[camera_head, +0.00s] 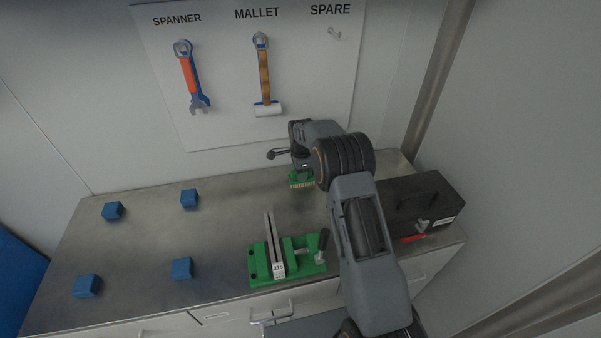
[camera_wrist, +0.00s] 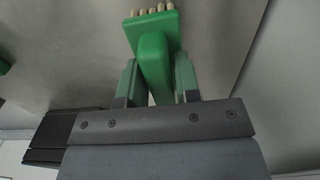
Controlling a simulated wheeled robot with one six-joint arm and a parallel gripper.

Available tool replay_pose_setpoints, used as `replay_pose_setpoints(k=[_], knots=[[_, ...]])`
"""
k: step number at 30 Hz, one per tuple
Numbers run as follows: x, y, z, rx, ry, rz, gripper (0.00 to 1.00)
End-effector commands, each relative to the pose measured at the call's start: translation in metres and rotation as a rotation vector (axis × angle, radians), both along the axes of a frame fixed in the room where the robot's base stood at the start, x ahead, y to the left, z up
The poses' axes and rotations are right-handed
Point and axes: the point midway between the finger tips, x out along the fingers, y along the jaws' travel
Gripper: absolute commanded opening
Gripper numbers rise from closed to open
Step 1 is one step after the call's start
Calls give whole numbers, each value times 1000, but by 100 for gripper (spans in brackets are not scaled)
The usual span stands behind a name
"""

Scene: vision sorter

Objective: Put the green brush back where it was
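The green brush (camera_wrist: 153,62) is in the wrist view, its handle between my gripper's two fingers (camera_wrist: 158,82) and its pale bristles at the far end. The fingers lie close against both sides of the handle and look shut on it. In the head view the brush (camera_head: 302,177) shows below my gripper (camera_head: 301,164), bristles down, over the back of the bench. I cannot tell whether the bristles touch the bench. My arm hides part of that area. On the wall board, the SPARE hook (camera_head: 335,33) is empty.
A spanner (camera_head: 190,77) and a mallet (camera_head: 264,75) hang on the board (camera_head: 225,125). Several blue blocks (camera_head: 182,268) are on the left of the bench (camera_head: 150,240). A green vise (camera_head: 262,265) stands at the front, and a black toolbox (camera_head: 440,205) at the right.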

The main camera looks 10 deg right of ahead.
Motion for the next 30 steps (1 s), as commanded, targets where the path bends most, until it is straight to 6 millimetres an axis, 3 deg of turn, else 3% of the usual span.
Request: replay_pose_setpoints(k=[5, 16, 30], knots=[[0, 0, -1, 0, 2, 0, 48], [0, 0, 7, 0, 0, 0, 49], [0, 0, 90, 0, -2, 0, 49]])
